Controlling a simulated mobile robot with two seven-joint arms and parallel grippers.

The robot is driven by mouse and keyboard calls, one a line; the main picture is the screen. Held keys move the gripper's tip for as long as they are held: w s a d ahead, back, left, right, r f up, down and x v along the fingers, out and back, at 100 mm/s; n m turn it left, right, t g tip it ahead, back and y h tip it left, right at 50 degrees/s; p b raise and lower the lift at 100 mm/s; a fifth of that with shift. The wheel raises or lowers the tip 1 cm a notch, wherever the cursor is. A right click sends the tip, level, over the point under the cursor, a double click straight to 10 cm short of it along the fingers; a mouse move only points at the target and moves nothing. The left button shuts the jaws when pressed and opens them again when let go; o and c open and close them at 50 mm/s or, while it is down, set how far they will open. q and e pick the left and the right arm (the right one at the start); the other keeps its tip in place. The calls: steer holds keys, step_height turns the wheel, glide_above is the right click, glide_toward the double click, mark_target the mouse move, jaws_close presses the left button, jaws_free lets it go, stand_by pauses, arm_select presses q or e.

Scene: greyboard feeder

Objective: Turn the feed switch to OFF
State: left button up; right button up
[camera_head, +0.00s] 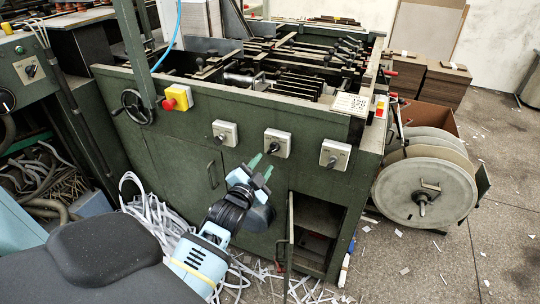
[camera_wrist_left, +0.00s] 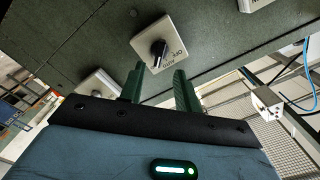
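Three white switch boxes with dark rotary knobs sit on the green machine front in the head view: a left switch (camera_head: 225,133), a middle switch (camera_head: 277,143) and a right switch (camera_head: 335,154). I cannot read which is the feed switch. My left gripper (camera_head: 261,167) is just below and left of the middle switch, its green fingers apart and empty. In the left wrist view, a switch (camera_wrist_left: 160,50) with a black knob and partly legible lettering lies ahead of the open fingers (camera_wrist_left: 160,88), apart from them. My right gripper is not in view.
A red and yellow emergency stop (camera_head: 178,98) and a handwheel (camera_head: 137,107) are on the machine's left. An open cabinet door (camera_head: 290,235) stands below the switches. Large reels (camera_head: 425,190) stand at right. Paper strips litter the floor.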

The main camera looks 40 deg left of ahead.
mark_target(272, 151)
arm_select(q)
steer(key=shift+x, duration=2.85)
jaws_close()
